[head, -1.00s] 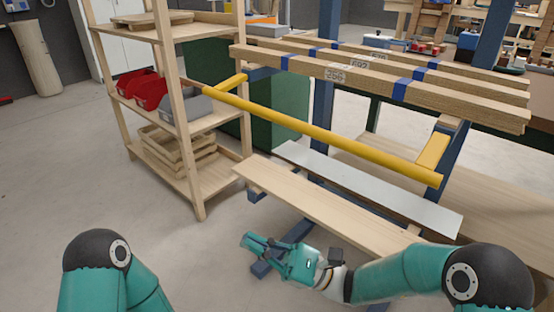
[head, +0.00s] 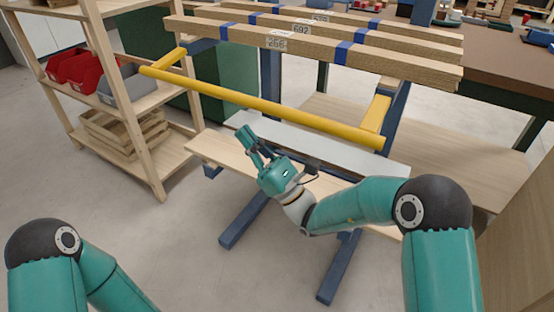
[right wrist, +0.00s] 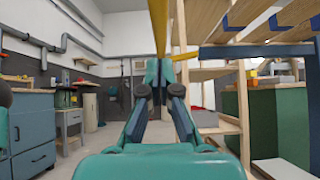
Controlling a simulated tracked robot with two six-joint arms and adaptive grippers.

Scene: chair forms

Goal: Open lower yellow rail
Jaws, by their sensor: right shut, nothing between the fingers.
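The yellow rail (head: 265,106) runs across the front of a blue rack, below the stacked wooden beams. Yellow arms carry it at its left end (head: 170,58) and its right end (head: 376,114). My right gripper (head: 247,138) is shut and empty, in front of the rail's middle and lower in the picture, with a visible gap to it. In the right wrist view, the shut fingers (right wrist: 160,74) point at the rail (right wrist: 159,27), which rises beyond them to the top edge. My left arm's elbow shows at lower left; its gripper is out of view.
Wooden beams with blue bands (head: 310,42) lie above the rail. A pale wooden board (head: 212,148) and a grey-white panel (head: 335,150) lie below it. A wooden shelf (head: 150,165) with red bins (head: 72,68) stands at left. The floor at front is clear.

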